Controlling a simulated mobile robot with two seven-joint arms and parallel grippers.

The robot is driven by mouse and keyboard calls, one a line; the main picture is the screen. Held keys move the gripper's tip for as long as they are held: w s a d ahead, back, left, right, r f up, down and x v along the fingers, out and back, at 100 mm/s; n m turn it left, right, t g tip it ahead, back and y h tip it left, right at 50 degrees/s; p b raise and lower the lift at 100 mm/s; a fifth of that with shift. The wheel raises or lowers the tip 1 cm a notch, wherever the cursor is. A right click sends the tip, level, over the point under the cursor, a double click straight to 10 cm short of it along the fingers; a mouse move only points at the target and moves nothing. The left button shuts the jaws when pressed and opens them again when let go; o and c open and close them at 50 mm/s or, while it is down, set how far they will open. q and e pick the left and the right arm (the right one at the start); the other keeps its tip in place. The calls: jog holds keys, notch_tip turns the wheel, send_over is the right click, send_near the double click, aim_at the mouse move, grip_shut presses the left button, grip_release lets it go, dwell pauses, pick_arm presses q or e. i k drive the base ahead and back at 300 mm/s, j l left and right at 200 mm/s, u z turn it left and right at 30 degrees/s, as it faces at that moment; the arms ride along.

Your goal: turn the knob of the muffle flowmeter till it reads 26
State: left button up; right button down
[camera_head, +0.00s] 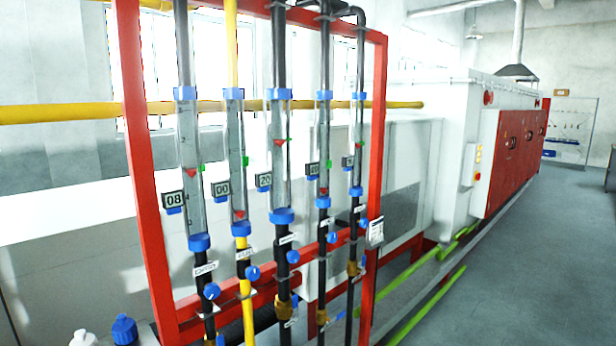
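Several upright flowmeters hang in a red frame (143,180), each with a clear tube, blue collars, a small display, a white name tag and a blue knob. From the left, the displays read 08 (173,199), 00 (221,188) and 20 (264,181); the two farther displays (312,169) are too small to read surely. Their knobs include the first (211,291), the second (252,273) on the yellow pipe, and the third (292,257). The name tags (205,268) are too small to read, so I cannot tell which is the muffle flowmeter. Neither gripper is in view.
A yellow pipe (55,113) runs behind the frame. A long white and red furnace (515,150) stands behind to the right. Green rails (430,305) run along the floor. A blue-capped item (124,330) shows at bottom left. The grey floor at right is clear.

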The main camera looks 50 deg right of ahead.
aim_at(294, 256)
jog(key=z, duration=1.7)
